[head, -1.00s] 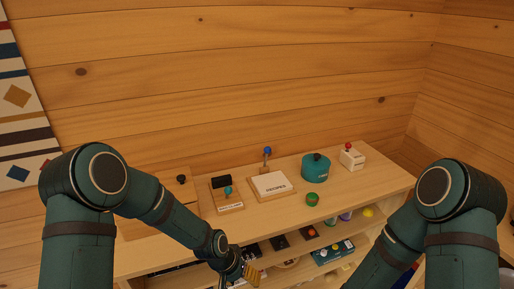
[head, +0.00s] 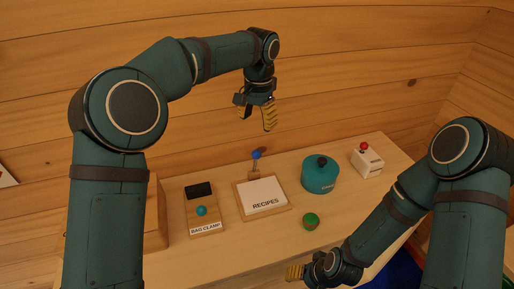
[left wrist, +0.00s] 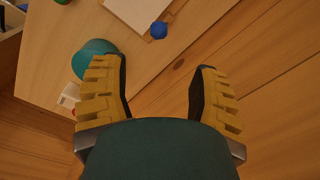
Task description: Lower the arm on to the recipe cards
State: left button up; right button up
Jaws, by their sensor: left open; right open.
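The white recipe cards (head: 262,190), marked RECIPES, lie on a wooden base (head: 243,213) on the bench. An arm with a blue ball knob (head: 256,154) stands raised behind them. In the left wrist view the knob (left wrist: 159,30) shows beyond the fingertips, with the cards (left wrist: 140,8) at the top edge. My left gripper (head: 256,115) is open and empty, pointing down above and behind the knob, apart from it. In the left wrist view its fingers (left wrist: 160,68) are spread wide. My right gripper (head: 296,272) is open low at the bench's front, partly hidden by its own wrist.
A bag clamp (head: 204,222) with a teal knob stands left of the cards. A teal pot (head: 320,177) and a white box with a red knob (head: 366,161) stand right. A green round piece (head: 311,222) lies in front. The log wall (head: 350,90) rises close behind.

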aim_at(256, 151)
pick_arm(q)
notch_tip(256, 151, down, 13)
jog(key=shift+a+f+b, duration=0.1)
jog(key=shift+a+b, duration=0.05)
jog(key=shift+b, duration=0.95)
pick_arm(e)
jog(key=shift+s+f, duration=0.3)
jog(key=shift+f, duration=0.25)
jog(key=shift+s+f, duration=0.25)
jog(key=shift+f, duration=0.3)
pick_arm(q)
grip_shut()
